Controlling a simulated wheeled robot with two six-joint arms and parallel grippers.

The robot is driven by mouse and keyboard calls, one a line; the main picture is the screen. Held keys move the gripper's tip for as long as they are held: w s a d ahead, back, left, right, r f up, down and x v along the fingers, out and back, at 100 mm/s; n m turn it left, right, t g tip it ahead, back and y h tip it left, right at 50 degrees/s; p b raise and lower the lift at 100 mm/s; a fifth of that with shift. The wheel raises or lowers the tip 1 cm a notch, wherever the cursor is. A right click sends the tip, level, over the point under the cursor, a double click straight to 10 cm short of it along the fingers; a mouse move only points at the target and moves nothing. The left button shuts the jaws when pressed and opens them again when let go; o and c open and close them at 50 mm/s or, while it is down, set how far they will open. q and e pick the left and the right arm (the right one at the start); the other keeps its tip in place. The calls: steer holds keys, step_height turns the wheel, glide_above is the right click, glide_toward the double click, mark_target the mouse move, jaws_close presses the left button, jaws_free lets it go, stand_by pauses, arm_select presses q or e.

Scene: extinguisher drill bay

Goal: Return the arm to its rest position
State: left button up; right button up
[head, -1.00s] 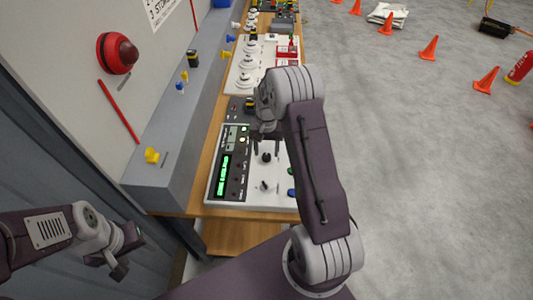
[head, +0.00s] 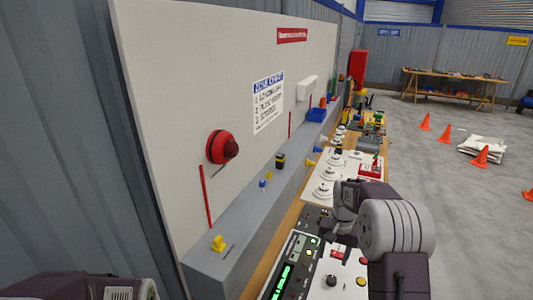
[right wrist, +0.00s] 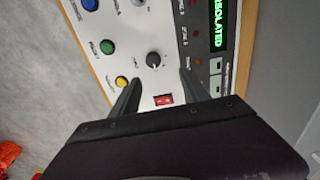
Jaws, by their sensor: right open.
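My right arm reaches in from the bottom right of the head view. Its gripper (head: 345,207) is near the far end of the white control panel (head: 314,284), partly hidden by my wrist. In the right wrist view both fingers (right wrist: 160,93) are apart with nothing between them, over the panel. A red rocker switch (right wrist: 164,99) shows between the fingertips, and a black knob (right wrist: 153,59) lies beyond. The green display (right wrist: 218,23) reads "ISOLATED". Only part of my left arm (head: 82,287) shows at the bottom left; its gripper is out of view.
A grey ledge (head: 222,262) with small yellow and blue parts runs along the left wall, below a red alarm dome (head: 222,148). White domed detectors (head: 323,190) stand farther along the bench. Orange cones (head: 481,156) stand on the open floor at right.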

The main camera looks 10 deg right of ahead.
steer(key=s+a+r+n, duration=0.2)
steer(key=s+a+r, duration=0.2)
steer(key=s+a, duration=0.4)
steer(key=s+a+f+n, duration=0.2)
steer(key=s+f+n, duration=0.2)
steer(key=s, duration=0.7)
steer(key=shift+f+t, duration=0.4)
steer(key=shift+f, duration=0.35)
steer(key=shift+s, duration=0.2)
